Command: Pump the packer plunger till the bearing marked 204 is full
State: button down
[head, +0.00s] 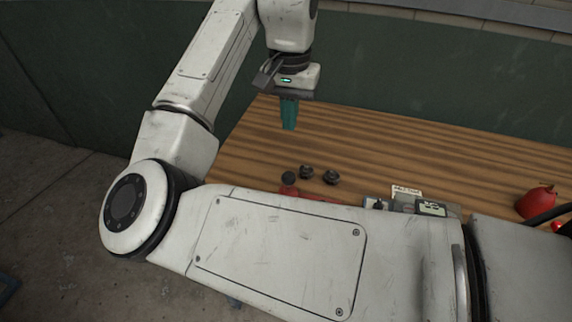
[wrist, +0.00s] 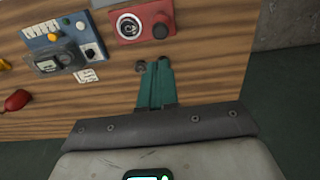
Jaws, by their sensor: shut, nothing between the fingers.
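My gripper (head: 289,127) has teal fingers, shut and empty, pointing down above the wooden table. In the wrist view, its fingertips (wrist: 157,66) appear beside two small dark round parts, one on the left (wrist: 141,67) and one partly hidden on the right (wrist: 166,60). These look like the loose dark parts (head: 306,172) (head: 331,177) in the head view. In the head view, my arm hides most of this red unit (head: 290,190). No 204 marking is readable.
A blue-grey instrument box (wrist: 40,42) with dials stands beside the red unit, with a white card (wrist: 87,75) near it. A red rounded object (head: 537,202) lies at the table's right. The wooden table (head: 400,150) is clear towards the back wall.

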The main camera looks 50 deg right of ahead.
aim_at(289, 175)
jog(key=shift+f, duration=0.15)
notch_tip(289, 175, down, 14)
jog(key=shift+r+p, duration=0.15)
jog(key=shift+p, duration=0.9)
jog(key=shift+f+b, duration=0.35)
jog(key=shift+f, duration=0.8)
jog(key=shift+s+f, duration=0.1)
